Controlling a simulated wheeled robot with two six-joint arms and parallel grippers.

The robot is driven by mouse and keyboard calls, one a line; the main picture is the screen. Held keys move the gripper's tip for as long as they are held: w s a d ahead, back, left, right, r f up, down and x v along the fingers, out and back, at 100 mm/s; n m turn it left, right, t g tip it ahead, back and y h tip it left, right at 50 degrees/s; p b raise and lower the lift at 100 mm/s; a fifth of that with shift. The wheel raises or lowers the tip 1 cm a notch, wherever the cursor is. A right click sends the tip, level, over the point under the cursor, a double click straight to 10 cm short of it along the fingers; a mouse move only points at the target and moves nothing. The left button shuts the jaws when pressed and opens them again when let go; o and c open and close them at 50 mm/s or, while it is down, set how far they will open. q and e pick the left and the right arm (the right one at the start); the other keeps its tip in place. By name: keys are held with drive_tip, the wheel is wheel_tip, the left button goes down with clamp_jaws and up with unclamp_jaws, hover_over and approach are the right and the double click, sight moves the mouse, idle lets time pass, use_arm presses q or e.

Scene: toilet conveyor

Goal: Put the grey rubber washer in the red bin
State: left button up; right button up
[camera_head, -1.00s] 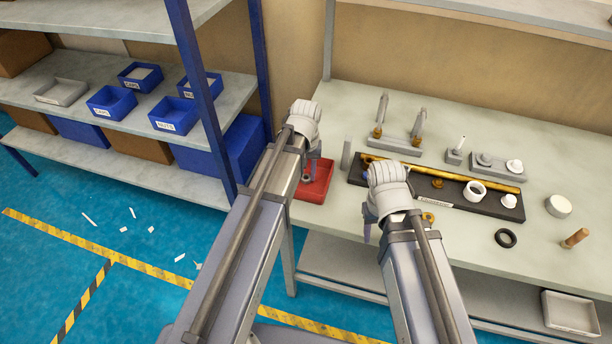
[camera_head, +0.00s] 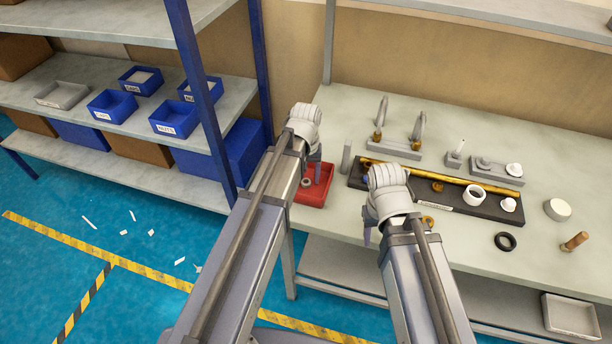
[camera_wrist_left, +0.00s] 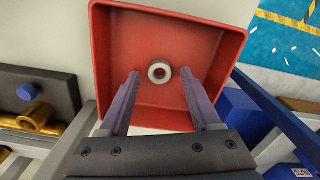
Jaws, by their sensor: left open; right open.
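The grey rubber washer (camera_wrist_left: 159,72) lies on the floor of the red bin (camera_wrist_left: 220,36), near its middle. In the head view the washer (camera_head: 306,182) shows inside the red bin (camera_head: 318,197) at the table's left end. My left gripper (camera_wrist_left: 158,78) is open and empty over the bin, its two fingers apart on either side of the washer in the wrist view and not touching it. In the head view the left gripper (camera_head: 317,172) is partly hidden by its own wrist. My right gripper (camera_head: 366,225) is over the table front, its fingers mostly hidden.
A black tray (camera_head: 440,196) holds a brass tube, a white ring and small parts. A shelf with blue bins (camera_head: 112,104) is at left.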

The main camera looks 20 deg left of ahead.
use_arm(q)
wheel_tip(320, 180, up, 12)
drive_tip(key=p, duration=1.1)
drive_tip(key=s+d+m, duration=0.3)
drive_tip(key=s+d, duration=0.2)
drive_tip(key=s, duration=0.2)
drive_tip(key=s+d+m+y, duration=0.1)
drive_tip(key=s+d+m, duration=0.2)
drive_tip(key=s+d, duration=0.2)
drive_tip(key=s, duration=0.3)
drive_tip(key=shift+d, duration=0.25)
drive_tip(key=shift+f+b, duration=0.6)
drive_tip(key=shift+f, duration=0.2)
